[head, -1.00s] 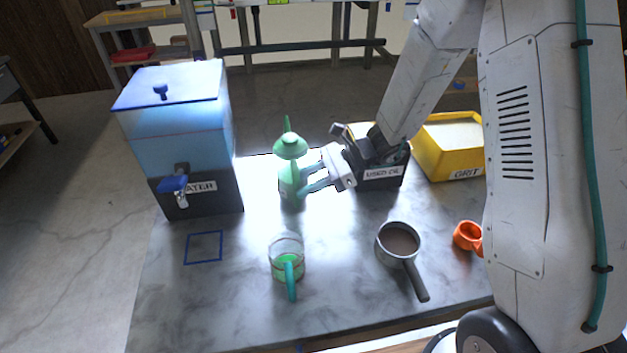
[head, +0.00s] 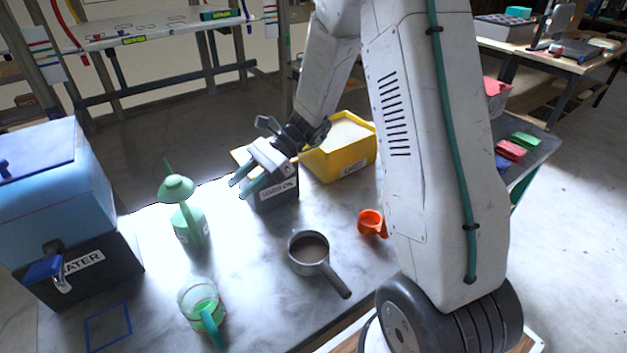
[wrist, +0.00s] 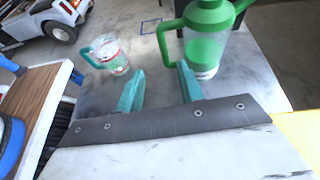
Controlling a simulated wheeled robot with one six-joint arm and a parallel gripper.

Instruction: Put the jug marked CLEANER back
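The green jug (head: 189,222) with a pointed spout stands upright on the bench, right of the water tank; its label is too small to read. It also shows in the wrist view (wrist: 206,48), upright, its top cut off by the frame and its handle to the left. A blue outlined square (head: 107,327) is marked on the bare bench top at the lower left. My gripper (head: 240,188) is right of the jug, with a gap between. In the wrist view my gripper (wrist: 158,72) has its teal fingers apart with nothing between them.
A blue WATER tank (head: 50,200) stands at left. A clear measuring jug (head: 203,303) with green liquid is in front of the green jug. A saucepan (head: 310,250), an orange cup (head: 371,222), a black USED OIL box (head: 276,190) and a yellow GRIT bin (head: 340,165) stand rightward.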

